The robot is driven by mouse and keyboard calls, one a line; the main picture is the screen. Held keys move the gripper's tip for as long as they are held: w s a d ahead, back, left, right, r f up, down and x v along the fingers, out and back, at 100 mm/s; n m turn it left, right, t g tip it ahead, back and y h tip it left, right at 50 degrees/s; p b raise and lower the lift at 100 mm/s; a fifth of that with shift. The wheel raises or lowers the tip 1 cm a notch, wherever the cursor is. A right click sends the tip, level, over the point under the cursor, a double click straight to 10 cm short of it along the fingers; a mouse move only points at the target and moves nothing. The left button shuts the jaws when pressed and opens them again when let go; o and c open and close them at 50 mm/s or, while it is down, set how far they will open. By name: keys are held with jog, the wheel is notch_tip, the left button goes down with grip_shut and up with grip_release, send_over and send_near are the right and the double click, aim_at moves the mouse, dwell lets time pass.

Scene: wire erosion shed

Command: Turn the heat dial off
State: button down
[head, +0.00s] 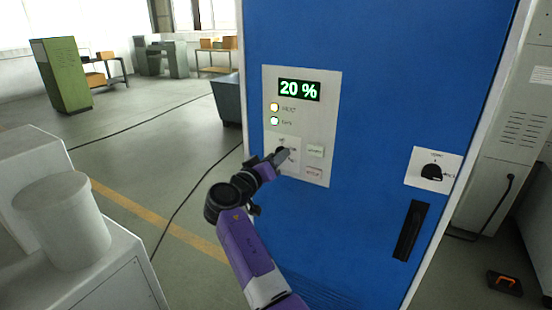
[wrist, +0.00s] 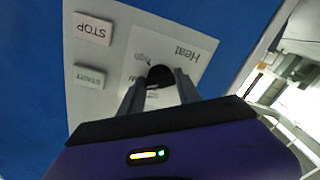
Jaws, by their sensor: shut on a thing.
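The heat dial (wrist: 160,75) is a small black knob on a white plate labelled "Heat", which appears upside down in the wrist view. In the head view the dial (head: 280,151) is on the lower left of the grey control panel (head: 325,110), largely hidden by my gripper (head: 279,157). My gripper (wrist: 159,85) is shut on the dial, one finger on each side. Which mark the dial points to cannot be made out.
START (head: 316,151) and STOP (head: 313,173) buttons sit right of the dial. A second black knob (head: 432,172) and a dark door handle (head: 410,230) are farther right on the blue cabinet (head: 370,100). A white cylinder (head: 62,220) stands at left.

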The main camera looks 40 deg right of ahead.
jog(key=shift+n+p, duration=1.2)
jog(key=shift+n, duration=4.5)
jog(key=shift+a, duration=0.1)
jog(key=c, duration=0.8)
grip_release()
jog(key=shift+c, duration=0.2)
